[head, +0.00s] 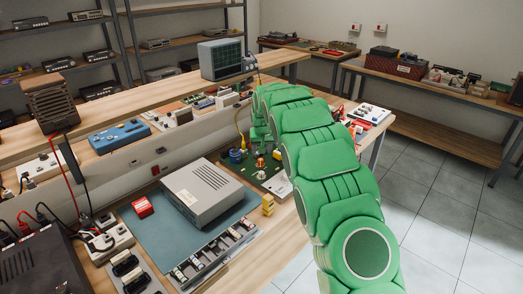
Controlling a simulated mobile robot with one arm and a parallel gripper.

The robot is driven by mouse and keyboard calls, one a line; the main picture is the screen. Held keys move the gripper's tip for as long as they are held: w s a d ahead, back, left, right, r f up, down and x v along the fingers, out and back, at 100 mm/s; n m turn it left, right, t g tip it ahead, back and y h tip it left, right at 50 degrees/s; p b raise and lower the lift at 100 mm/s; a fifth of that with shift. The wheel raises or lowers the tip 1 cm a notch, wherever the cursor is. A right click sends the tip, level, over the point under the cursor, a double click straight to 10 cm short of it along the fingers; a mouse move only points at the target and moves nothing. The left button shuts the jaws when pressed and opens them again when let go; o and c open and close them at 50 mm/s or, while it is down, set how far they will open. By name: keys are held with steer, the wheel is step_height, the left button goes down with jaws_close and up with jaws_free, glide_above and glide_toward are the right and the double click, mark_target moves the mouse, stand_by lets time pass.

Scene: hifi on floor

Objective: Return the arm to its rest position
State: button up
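My green arm reaches from the bottom right up and forward over the right part of the workbench. Its far end curls down at the left, where my gripper (259,134) is small and partly hidden by the arm's own links. The fingers cannot be made out, so I cannot tell whether it is open or shut, or whether it holds anything. That end appears above or near a green circuit board (236,169); the gap between them is unclear.
The workbench holds a grey metal box (207,190) on a blue mat (150,228), a red block (142,207) and a parts tray (215,255). Tiled floor (440,215) at the right is clear.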

steer(key=s+d+r+g, duration=0.1)
steer(key=s+d+r, duration=0.35)
steer(key=s, duration=0.55)
steer(key=s+d+r+m+g+h, duration=0.1)
steer(key=s+d+r, duration=0.3)
steer(key=s, duration=0.5)
steer(key=s+d+r+g, duration=0.15)
steer(key=s+r, duration=0.35)
steer(key=s, duration=0.5)
steer(key=s+d+g, duration=0.2)
steer(key=s+g, duration=0.1)
steer(key=s, duration=3.4)
steer(key=shift+s+d+f, duration=0.15)
steer(key=shift+s+d, duration=0.2)
steer(key=shift+s, duration=0.05)
